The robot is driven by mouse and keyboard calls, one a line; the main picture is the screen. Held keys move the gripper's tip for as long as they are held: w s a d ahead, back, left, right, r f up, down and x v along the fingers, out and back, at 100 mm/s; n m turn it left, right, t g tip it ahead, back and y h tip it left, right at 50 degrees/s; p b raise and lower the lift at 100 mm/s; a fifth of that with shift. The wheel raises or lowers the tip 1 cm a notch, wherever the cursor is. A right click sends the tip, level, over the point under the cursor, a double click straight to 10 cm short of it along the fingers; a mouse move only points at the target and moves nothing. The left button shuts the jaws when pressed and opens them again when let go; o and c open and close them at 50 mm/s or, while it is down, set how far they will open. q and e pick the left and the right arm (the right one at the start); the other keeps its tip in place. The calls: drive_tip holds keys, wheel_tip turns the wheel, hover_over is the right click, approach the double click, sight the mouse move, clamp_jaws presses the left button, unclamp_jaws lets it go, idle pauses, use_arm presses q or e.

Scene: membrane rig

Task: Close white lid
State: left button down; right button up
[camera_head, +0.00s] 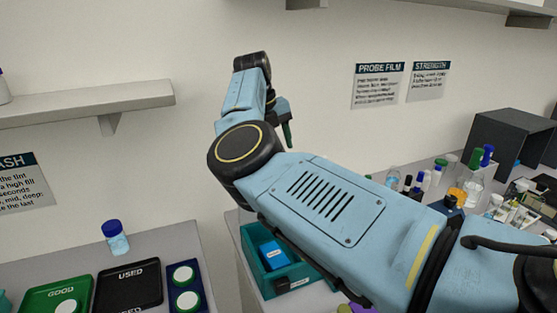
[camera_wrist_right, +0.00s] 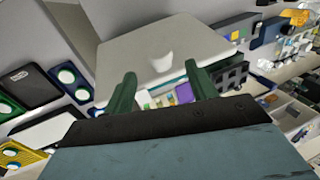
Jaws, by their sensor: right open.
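The white lid (camera_wrist_right: 165,47) fills the upper middle of the right wrist view, with a small pale knob or tab (camera_wrist_right: 160,61) near its lower edge. A teal strip and several small coloured items (camera_wrist_right: 165,98) show just below that edge. I cannot tell how far the lid is tilted. My right gripper (camera_wrist_right: 162,86) is open and empty, its green fingers apart near the lid's lower edge. Contact is unclear. In the head view a green finger of the right gripper (camera_head: 288,134) shows beyond my raised arm, and no white lid is visible. My left gripper is not in view.
A teal bin (camera_head: 258,262) with a blue box (camera_head: 273,254) sits partly behind my right arm. A capped bottle (camera_head: 116,238), a black USED tray (camera_head: 128,286) and a green GOOD tray (camera_head: 58,294) are at left. Bottles crowd the right bench. A shelf (camera_head: 90,104) juts out at left.

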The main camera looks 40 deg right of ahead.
drive_tip(key=x, duration=0.4)
drive_tip(key=shift+d+f, duration=0.15)
drive_tip(key=shift+f, duration=0.45)
drive_tip(key=shift+c, duration=0.9)
clamp_jaws()
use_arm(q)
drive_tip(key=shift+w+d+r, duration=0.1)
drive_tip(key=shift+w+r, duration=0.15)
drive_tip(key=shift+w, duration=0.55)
